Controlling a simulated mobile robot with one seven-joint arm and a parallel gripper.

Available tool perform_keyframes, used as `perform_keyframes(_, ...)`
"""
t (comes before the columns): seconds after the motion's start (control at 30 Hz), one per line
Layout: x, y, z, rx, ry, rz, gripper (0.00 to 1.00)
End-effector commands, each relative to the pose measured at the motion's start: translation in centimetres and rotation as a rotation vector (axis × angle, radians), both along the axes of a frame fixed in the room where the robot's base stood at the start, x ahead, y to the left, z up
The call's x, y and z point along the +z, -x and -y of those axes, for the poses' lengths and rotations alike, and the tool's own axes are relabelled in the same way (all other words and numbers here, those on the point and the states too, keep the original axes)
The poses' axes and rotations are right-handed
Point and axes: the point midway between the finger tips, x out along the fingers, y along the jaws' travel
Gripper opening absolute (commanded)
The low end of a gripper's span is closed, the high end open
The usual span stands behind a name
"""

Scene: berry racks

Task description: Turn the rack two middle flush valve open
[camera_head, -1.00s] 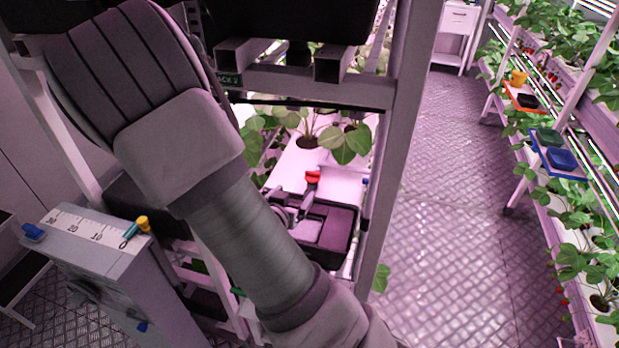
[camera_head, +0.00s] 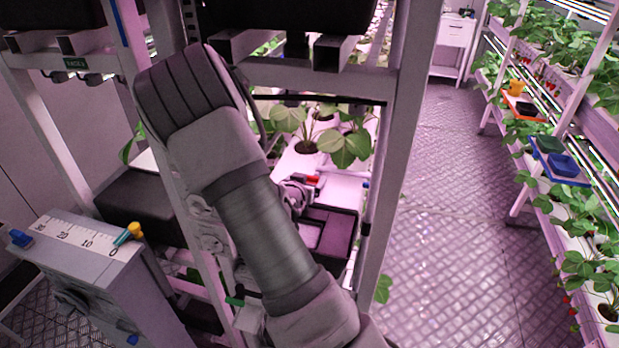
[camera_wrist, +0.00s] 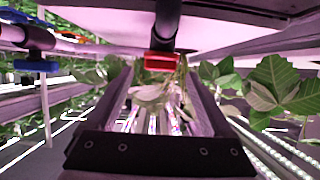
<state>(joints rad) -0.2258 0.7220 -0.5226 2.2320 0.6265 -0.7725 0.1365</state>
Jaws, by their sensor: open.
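A red valve handle (camera_wrist: 160,62) hangs under a black pipe (camera_wrist: 168,22) in the wrist view. My gripper (camera_wrist: 157,78) is open, and its two dark fingers reach up on either side of the handle's line. The handle shows in the gap at the fingertips, apart from both fingers; its exact depth is hard to tell. Rack two's label is not clearly readable now.
Leafy plants (camera_head: 345,140) and a black tray (camera_head: 335,225) are close by. A rack post (camera_head: 398,150) stands at the right. The aisle floor (camera_head: 450,250) is clear.

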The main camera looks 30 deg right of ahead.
Motion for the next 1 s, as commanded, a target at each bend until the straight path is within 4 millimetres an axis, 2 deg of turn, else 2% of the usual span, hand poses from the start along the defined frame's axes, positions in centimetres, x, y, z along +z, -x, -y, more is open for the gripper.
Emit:
perform_keyframes(0.2,-0.7,-1.15,1.28,0.0,0.0,0.0,0.85)
perform_keyframes(0.53,-0.81,-1.31,1.41,0.001,0.0,0.0,0.83)
perform_keyframes(1.0,-0.79,-1.29,1.38,0.001,0.0,0.0,0.0)
